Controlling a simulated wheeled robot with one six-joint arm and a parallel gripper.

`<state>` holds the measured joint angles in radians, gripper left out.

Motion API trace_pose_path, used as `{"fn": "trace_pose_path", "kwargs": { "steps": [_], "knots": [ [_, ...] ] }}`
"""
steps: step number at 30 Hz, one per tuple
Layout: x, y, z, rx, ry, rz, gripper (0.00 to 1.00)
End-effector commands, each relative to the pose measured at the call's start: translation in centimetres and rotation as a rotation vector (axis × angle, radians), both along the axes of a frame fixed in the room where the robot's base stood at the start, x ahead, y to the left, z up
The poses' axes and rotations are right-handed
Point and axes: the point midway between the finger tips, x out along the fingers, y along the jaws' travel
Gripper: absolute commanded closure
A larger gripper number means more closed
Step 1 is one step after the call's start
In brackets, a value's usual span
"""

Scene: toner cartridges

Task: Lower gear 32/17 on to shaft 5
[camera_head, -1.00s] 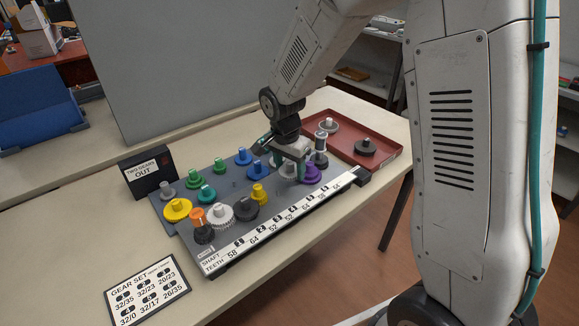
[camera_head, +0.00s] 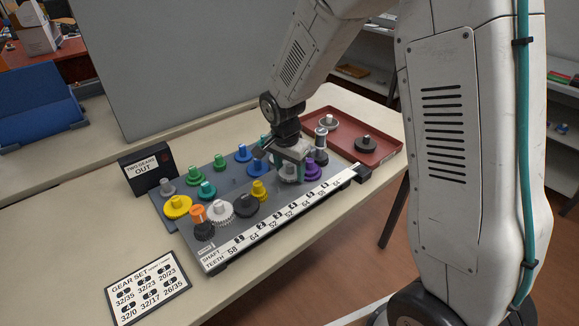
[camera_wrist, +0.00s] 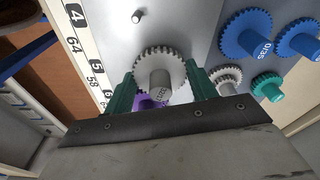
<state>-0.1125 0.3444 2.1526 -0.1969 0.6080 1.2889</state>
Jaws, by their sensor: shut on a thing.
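A light grey toothed gear (camera_wrist: 153,58) with a grey hub sits between the green fingers of my gripper (camera_wrist: 159,88) in the wrist view. The hub bears a mark I cannot read surely. The gear lies in line with the number 5 on the label strip; shaft 5 is hidden beneath it. In the head view my gripper (camera_head: 291,168) is over the front row of the grey board (camera_head: 228,176), with the pale gear (camera_head: 288,179) low between its fingers. I cannot tell whether the gear is around the shaft or just above it.
A purple gear (camera_head: 316,167) stands close on the right. A bare shaft (camera_wrist: 138,16) stands by number 4. Blue gears (camera_wrist: 246,36) and a green gear (camera_wrist: 267,86) are nearby. A red tray (camera_head: 385,158) at the right holds a dark gear (camera_head: 366,145).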

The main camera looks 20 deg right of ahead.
Motion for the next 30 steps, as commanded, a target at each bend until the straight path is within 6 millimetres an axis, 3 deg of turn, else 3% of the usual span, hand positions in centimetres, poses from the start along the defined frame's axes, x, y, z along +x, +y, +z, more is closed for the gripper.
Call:
{"fn": "trace_pose_path", "kwargs": {
  "steps": [6, 7, 9, 20, 30],
  "knots": [
    [0.0, 0.0, -0.1, 0.0, 0.0, 0.0, 0.66],
    [0.0, 0.0, -0.1, 0.001, -0.001, 0.0, 0.35],
    [0.0, 0.0, -0.1, 0.001, -0.001, 0.0, 0.18],
    [0.0, 0.1, 0.5, 0.0, -0.003, 0.001, 0.18],
    [-0.3, 0.7, 6.0, 0.001, -0.003, 0.0, 0.18]
  ]
}}
